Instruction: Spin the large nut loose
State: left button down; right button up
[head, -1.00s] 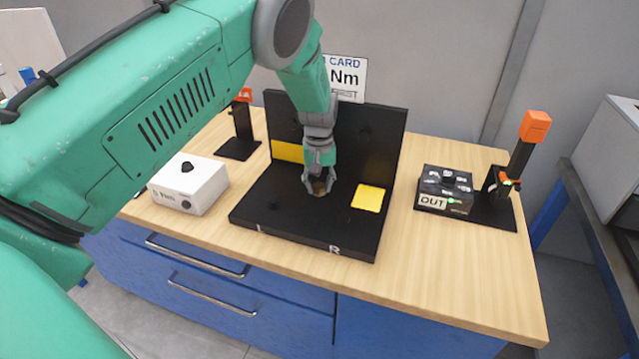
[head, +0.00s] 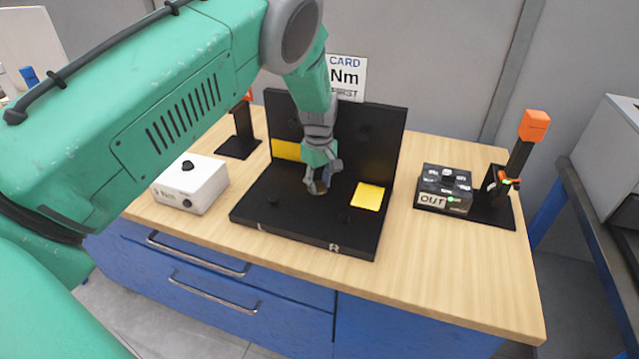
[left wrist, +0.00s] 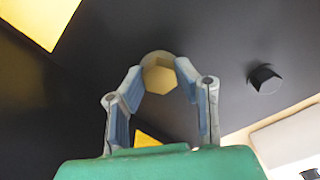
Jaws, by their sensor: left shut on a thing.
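The large nut (left wrist: 159,75) is a brass-coloured hexagon on the black fixture (head: 300,233), seen between my fingertips in the left wrist view. In the head view only a small brownish part of the nut (head: 318,188) shows below the fingers. My left gripper (head: 321,181) points down at the base plate of the fixture and is shut on the nut; its two fingers also show in the left wrist view (left wrist: 160,82), one on each side of the nut. My right gripper is in neither view.
A small black hex piece (left wrist: 264,79) stands on the plate near the nut. Yellow patches (head: 368,197) mark the fixture. A white box (head: 190,184) stands left of it, and a black box marked OUT (head: 444,190) right. The wooden table's (head: 470,270) front right is clear.

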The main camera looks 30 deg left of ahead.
aim_at(320, 183)
pick_arm(q)
jog(key=shift+w, duration=0.1)
jog(key=c, duration=1.5)
grip_release()
jog(key=shift+o, duration=1.4)
notch_tip(320, 183, up, 12)
jog(key=shift+f, duration=0.15)
jog(key=shift+w, duration=0.1)
